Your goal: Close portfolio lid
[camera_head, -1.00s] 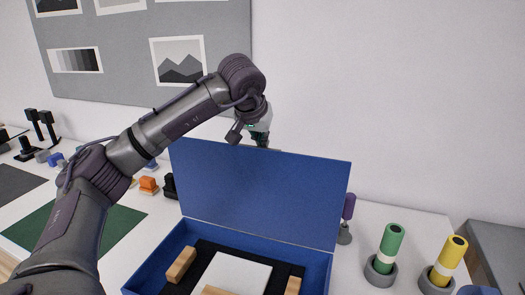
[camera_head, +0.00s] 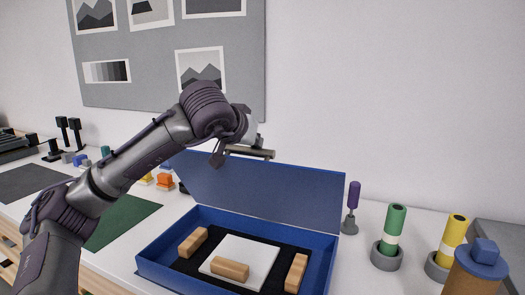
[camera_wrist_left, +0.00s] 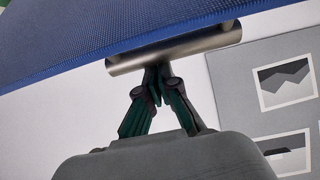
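The blue portfolio box (camera_head: 150,265) stands open on the white table. Its blue lid (camera_head: 265,195) is raised at the back, its inner side facing the head camera. A metal bar (camera_head: 250,153) shows at the lid's top edge; in the left wrist view this bar (camera_wrist_left: 180,48) lies along the lid's blue outer face (camera_wrist_left: 90,25). My left gripper (camera_head: 252,142) is behind the lid's top edge. In the left wrist view its two fingers (camera_wrist_left: 157,74) come together at the bar, touching or nearly touching it. I cannot tell whether they grip it. My right gripper is out of view.
Wooden blocks (camera_head: 230,271) and a white sheet (camera_head: 245,252) lie inside the box. To the right stand a purple-handled tool (camera_head: 353,196), a green tube (camera_head: 394,220), a yellow tube (camera_head: 455,230) and a brown bottle (camera_head: 475,277). A green mat (camera_head: 122,220) lies left.

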